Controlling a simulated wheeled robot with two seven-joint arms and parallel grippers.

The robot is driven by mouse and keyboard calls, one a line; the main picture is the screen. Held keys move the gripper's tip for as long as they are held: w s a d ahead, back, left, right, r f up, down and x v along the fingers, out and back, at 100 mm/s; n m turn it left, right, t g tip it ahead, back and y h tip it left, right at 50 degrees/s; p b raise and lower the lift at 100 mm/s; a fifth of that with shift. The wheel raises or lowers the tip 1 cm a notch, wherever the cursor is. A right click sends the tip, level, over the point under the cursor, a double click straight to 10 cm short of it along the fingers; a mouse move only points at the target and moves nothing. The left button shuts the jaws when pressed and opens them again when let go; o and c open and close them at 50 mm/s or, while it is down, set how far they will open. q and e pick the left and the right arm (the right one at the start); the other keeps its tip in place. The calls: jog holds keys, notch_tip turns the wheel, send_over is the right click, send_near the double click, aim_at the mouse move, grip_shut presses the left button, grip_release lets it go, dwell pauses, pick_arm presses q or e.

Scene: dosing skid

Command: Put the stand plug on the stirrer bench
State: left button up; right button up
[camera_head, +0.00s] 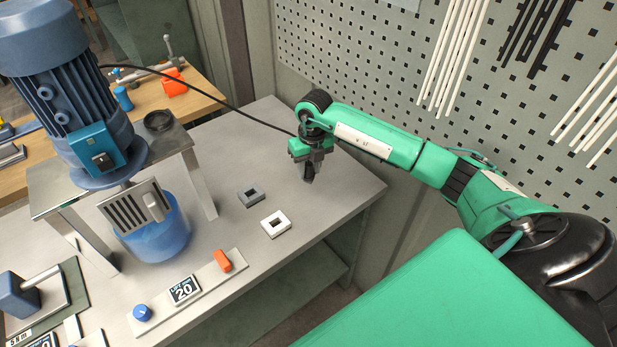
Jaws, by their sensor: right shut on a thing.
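My right gripper (309,168) is over the back right part of the grey stirrer bench (345,190), pointing down. It is shut on a small dark piece, which I take to be the stand plug; the fingers mostly hide it. I cannot tell whether the piece touches the bench top. A black cable (235,108) runs from behind the blue motor towards this gripper; its end is hidden there. My left gripper is not in view.
A blue stirrer motor (70,85) on a metal stand (180,140) is above a blue vessel (160,235). A control strip (205,285) runs along the front. A perforated wall (380,75) rises behind.

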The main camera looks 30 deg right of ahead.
aim_at(309, 181)
notch_tip(309, 181, down, 6)
jog(key=shift+r+p, duration=0.2)
jog(key=shift+p, duration=0.45)
jog(key=shift+f, duration=0.25)
jog(key=o, duration=1)
jog(key=shift+r, duration=0.1)
jog(key=shift+r, duration=0.15)
jog(key=r+b, duration=0.1)
jog(key=r, duration=0.2)
jog(key=r+b, duration=0.1)
jog(key=r, duration=0.3)
jog(key=r+b, duration=0.2)
jog(key=r, duration=0.1)
jog(key=shift+d+r, duration=0.35)
jog(key=shift+d, duration=0.05)
jog(key=shift+r, duration=0.55)
